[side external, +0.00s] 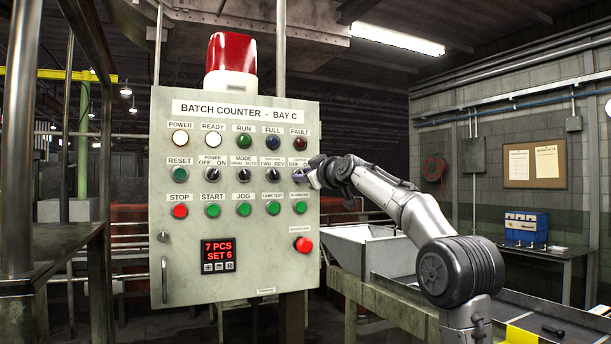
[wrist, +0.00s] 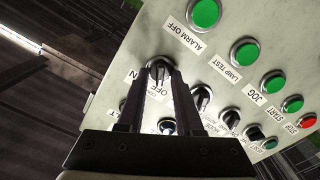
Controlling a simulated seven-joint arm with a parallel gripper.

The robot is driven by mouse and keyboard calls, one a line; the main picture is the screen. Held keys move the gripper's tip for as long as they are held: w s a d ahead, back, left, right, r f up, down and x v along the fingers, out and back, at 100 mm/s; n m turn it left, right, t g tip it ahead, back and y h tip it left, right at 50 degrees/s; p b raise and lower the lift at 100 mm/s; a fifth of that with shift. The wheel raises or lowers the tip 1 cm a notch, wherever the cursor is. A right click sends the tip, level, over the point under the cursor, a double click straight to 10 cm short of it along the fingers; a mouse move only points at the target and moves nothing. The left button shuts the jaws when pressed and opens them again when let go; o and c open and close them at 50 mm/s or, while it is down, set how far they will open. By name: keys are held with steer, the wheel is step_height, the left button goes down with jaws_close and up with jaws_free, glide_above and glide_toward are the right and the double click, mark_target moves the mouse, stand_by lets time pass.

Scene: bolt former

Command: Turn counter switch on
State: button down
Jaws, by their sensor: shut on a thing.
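The counter switch (wrist: 158,68) is a dark rotary knob at the right end of the switch row on the grey control panel (side external: 170,245). Its OFF and ON label shows upside down in the wrist view. My gripper (wrist: 158,80) is shut on the knob, one finger on either side. In the side view my gripper (side external: 312,178) reaches the panel from the right and hides the knob and part of its label. I cannot tell clearly which way the knob points. The counter display (side external: 218,256) reads 7 PCS, SET 6.
Beside the knob stand similar switches, including the mode switch (side external: 244,175). Lamps sit above them, and green buttons such as jog (side external: 244,209) sit below. A red mushroom button (side external: 303,245) protrudes at lower right. A metal chute (side external: 365,250) lies behind my arm.

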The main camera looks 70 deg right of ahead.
stand_by(0.4)
steer(key=m, duration=1.1)
steer(key=shift+d+f+m, duration=0.1)
steer(key=shift+m, duration=0.3)
stand_by(0.4)
steer(key=c, duration=0.6)
jaws_free()
steer(key=shift+s, duration=0.1)
steer(key=v, duration=1.4)
